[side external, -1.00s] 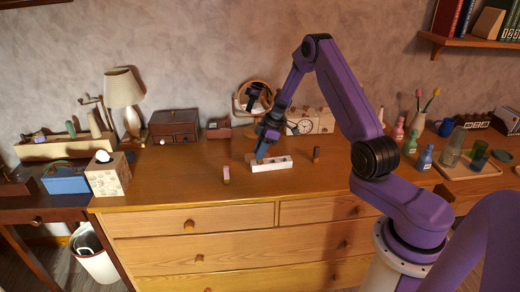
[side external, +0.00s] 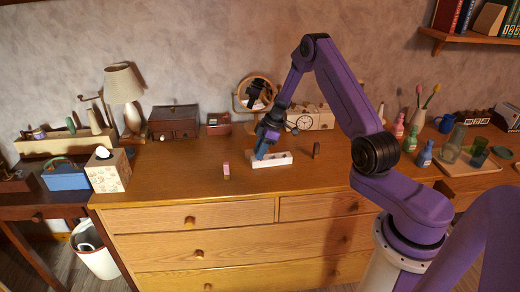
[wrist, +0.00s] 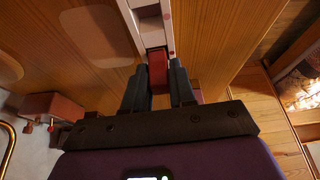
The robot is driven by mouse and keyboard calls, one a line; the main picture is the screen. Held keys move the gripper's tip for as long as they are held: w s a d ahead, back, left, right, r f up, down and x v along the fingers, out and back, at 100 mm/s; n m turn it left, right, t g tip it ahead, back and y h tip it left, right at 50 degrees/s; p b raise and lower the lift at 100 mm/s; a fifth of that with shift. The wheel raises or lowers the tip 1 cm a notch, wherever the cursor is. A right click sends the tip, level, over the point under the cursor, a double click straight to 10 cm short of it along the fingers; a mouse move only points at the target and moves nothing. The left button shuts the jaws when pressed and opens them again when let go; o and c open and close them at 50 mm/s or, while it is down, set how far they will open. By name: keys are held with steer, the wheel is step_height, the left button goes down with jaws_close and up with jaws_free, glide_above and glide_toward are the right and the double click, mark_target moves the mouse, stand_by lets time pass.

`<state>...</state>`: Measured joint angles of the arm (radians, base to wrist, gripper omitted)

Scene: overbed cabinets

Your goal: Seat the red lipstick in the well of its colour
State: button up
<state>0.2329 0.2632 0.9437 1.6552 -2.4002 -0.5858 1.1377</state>
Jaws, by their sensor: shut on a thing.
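The red lipstick (wrist: 157,69) is between my fingers in the wrist view. My gripper (wrist: 160,82) is shut on it; in the side external view my gripper (side external: 261,154) is at the left end of the white holder. The white holder (side external: 281,159) lies on the dresser top and also shows in the wrist view (wrist: 143,4), with dark wells and small coloured marks beside them. The lipstick is over or in the well at the holder's near end in the wrist view; its lower end is hidden, so I cannot tell how deep it is.
A pink-topped lipstick (side external: 226,171) stands left of the holder and a dark brown one (side external: 316,150) stands right of it. A round mirror (side external: 254,92) and a pale clock box (side external: 313,118) are behind. The dresser top (side external: 180,185) is clear in front.

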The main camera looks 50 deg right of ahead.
steer(key=shift+f, duration=0.15)
steer(key=o, duration=0.9)
steer(key=v, duration=1.7)
steer(key=shift+s+d, duration=0.1)
steer(key=shift+s, duration=0.05)
